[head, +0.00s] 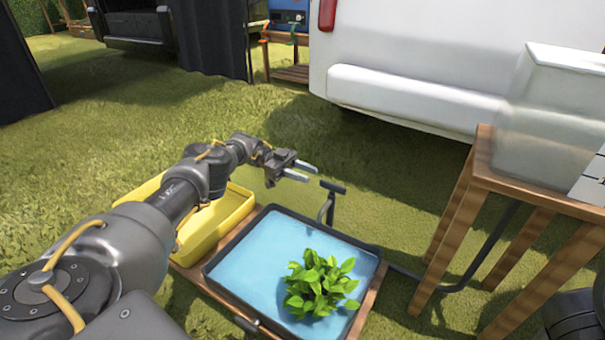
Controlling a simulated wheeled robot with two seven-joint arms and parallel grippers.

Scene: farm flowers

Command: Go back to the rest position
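My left gripper (300,172) is at the middle of the head view, with its arm coming in from the left. Its two fingers are apart with nothing between them, and it is beyond the far edge of the blue-lined tray. A green leafy plant (320,284) sits toward the right front of the tray (248,268), apart from the gripper. My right gripper does not show; only a dark part of what may be my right arm is at the lower right corner.
A yellow bin (240,207) stands beside the tray, partly behind my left arm. A wooden table (478,190) with a translucent container (548,130) is at the right. A white vehicle (415,105) stands behind. Open grass (110,135) lies at the left.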

